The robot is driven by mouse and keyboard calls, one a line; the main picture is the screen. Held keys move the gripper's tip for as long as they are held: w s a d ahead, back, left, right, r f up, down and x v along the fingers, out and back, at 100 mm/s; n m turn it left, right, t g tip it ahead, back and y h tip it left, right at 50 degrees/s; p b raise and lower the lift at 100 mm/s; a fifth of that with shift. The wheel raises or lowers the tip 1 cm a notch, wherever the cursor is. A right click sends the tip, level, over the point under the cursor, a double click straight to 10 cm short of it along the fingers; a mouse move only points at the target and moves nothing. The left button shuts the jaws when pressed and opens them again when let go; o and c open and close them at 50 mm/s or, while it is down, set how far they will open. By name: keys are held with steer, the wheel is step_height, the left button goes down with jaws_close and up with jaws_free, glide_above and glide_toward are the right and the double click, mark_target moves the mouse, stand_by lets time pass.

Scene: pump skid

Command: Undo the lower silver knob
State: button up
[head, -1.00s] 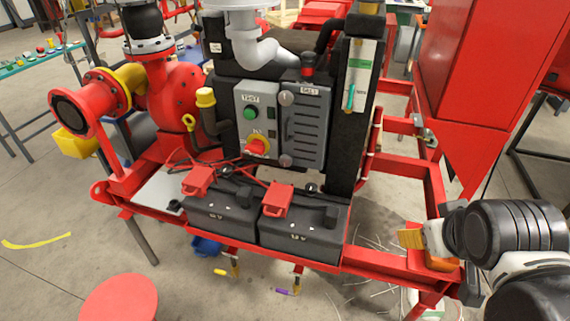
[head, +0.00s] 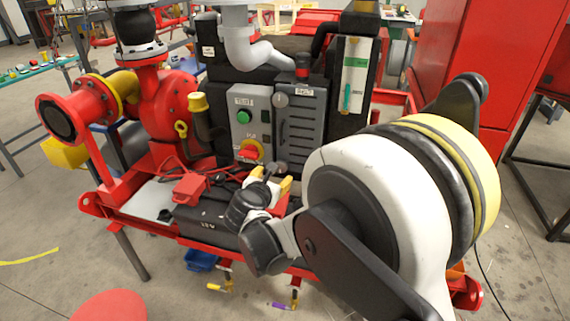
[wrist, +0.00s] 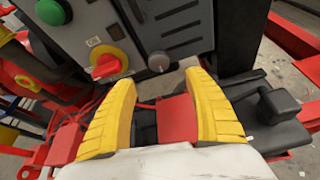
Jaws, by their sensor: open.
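The lower silver knob (head: 281,167) is at the bottom left corner of the grey slotted door (head: 300,130). In the wrist view the knob (wrist: 158,62) is a round grey disc just beyond the fingertips, between them in the picture. My gripper (head: 271,178) has yellow fingers and is open, in front of and slightly below the knob. In the wrist view my gripper (wrist: 158,80) is spread wide with nothing held. The upper silver knob (head: 281,100) is at the door's top left corner.
Left of the knob are a red rotary switch (wrist: 106,67) and a green button (wrist: 53,11). Below are black batteries (head: 205,224) with a red terminal cover (wrist: 178,117) under the gripper. My arm hides the skid's right side.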

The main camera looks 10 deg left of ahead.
mark_target(280, 169)
steer(key=shift+w+a+f, duration=0.15)
steer(key=shift+w+f, duration=0.1)
steer(key=b+x, duration=0.3)
steer(key=x, duration=0.5)
steer(key=shift+w+f+b, duration=0.2)
steer(key=shift+w+b, duration=0.1)
steer(key=shift+w, duration=0.05)
steer(key=shift+w+f, duration=0.15)
steer(key=shift+w, duration=0.55)
steer(key=c, duration=1.2)
